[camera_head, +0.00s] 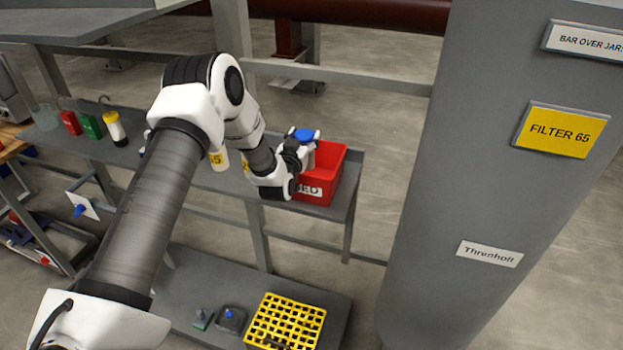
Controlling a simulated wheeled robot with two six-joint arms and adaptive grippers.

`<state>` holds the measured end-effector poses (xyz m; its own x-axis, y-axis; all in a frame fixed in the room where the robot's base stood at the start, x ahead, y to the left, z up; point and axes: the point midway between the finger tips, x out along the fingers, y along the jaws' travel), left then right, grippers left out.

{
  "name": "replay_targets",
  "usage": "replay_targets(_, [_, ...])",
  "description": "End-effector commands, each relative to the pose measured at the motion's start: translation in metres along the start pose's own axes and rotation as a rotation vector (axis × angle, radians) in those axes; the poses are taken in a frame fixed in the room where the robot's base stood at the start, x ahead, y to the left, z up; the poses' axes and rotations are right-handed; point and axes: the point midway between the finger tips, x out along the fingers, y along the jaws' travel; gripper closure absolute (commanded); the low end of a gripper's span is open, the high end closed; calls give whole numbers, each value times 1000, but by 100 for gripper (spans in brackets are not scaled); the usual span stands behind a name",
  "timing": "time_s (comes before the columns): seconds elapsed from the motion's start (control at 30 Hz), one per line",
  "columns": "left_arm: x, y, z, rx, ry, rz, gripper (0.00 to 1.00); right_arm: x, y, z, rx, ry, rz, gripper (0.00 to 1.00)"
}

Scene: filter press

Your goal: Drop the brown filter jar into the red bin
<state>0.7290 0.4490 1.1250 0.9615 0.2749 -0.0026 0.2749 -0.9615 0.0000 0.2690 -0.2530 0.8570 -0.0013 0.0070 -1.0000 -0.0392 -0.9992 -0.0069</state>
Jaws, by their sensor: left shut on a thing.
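The red bin (329,186) stands near the right end of the grey bench, with a white label on its front that is partly hidden by my arm. My left gripper (304,146) is over the left part of the bin's opening. It is shut on a jar with a blue lid (303,134). Little of the jar's body shows between the fingers, so I cannot tell whether it is brown. I cannot tell how far the jar's base is above or inside the bin. My right gripper is out of view.
On the bench (150,140) stand a red container (70,123), a green container (90,127), a yellow-and-white bottle (114,128) and a pale jar (219,158) beside my arm. A yellow grid crate (285,322) sits on the lower shelf. A large grey column (480,190) rises at right.

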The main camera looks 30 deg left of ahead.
Motion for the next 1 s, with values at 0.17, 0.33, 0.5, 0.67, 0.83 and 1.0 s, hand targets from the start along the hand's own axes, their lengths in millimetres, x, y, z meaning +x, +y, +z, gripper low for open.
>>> replay_targets(0.17, [1,0,7,0,2,0,80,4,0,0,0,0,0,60])
replay_targets(0.33, [1,0,6,0,2,0,35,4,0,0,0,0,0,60])
replay_targets(0.5, [0,0,6,0,2,0,12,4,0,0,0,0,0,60])
replay_targets(0.67, [0,0,7,0,1,0,12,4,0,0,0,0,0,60])
replay_targets(0.83, [-8,0,7,-1,0,0,12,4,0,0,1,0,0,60])
replay_targets(1.0, [-44,0,7,-2,-3,-1,12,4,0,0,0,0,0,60])
